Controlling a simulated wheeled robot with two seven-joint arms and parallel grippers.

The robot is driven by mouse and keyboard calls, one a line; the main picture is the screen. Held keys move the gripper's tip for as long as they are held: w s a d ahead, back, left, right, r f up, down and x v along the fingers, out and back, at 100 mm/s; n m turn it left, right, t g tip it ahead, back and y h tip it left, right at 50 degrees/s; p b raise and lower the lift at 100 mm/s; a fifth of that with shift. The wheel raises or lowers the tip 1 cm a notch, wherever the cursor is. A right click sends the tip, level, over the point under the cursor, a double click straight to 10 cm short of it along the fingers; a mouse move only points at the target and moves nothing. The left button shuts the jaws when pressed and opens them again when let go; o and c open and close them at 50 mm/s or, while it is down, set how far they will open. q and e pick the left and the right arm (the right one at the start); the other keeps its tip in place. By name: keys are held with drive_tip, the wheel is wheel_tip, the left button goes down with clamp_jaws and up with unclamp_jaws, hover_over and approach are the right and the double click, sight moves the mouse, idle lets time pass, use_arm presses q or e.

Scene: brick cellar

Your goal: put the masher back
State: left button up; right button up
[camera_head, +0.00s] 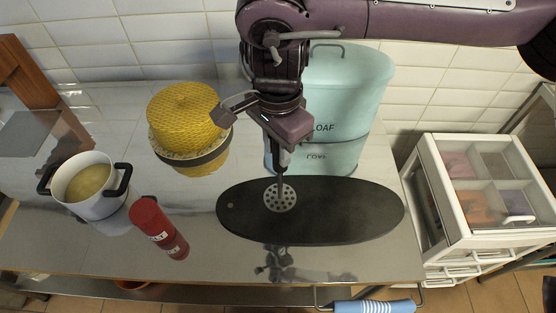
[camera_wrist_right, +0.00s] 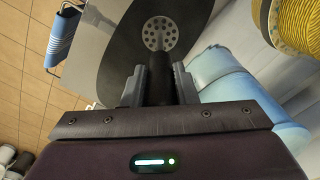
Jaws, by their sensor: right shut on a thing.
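The masher (camera_head: 281,196) has a round, pale metal head with holes and a dark handle. My right gripper (camera_head: 281,140) is shut on its handle and holds it upright, head down, over the dark oval board (camera_head: 340,210). I cannot tell whether the head touches the board. In the right wrist view the masher's head (camera_wrist_right: 160,34) shows beyond the fingers, and the handle lies between them. My left gripper is not in view.
A white pot (camera_head: 95,190) and a red shaker (camera_head: 158,227) stand at left. A yellow woven container (camera_head: 183,118) and a pale blue LOAF bin (camera_head: 345,90) stand behind the board. A white drawer unit (camera_head: 435,190) is at right. A striped blue towel (camera_head: 372,306) hangs at the front rail.

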sight(280, 170)
drive_tip(key=shift+f, duration=0.75)
wheel_tip(280, 170, down, 2)
drive_tip(key=shift+f, duration=0.6)
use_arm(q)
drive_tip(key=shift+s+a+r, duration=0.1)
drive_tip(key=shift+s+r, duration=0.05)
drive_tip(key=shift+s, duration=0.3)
use_arm(e)
drive_tip(key=o, duration=1)
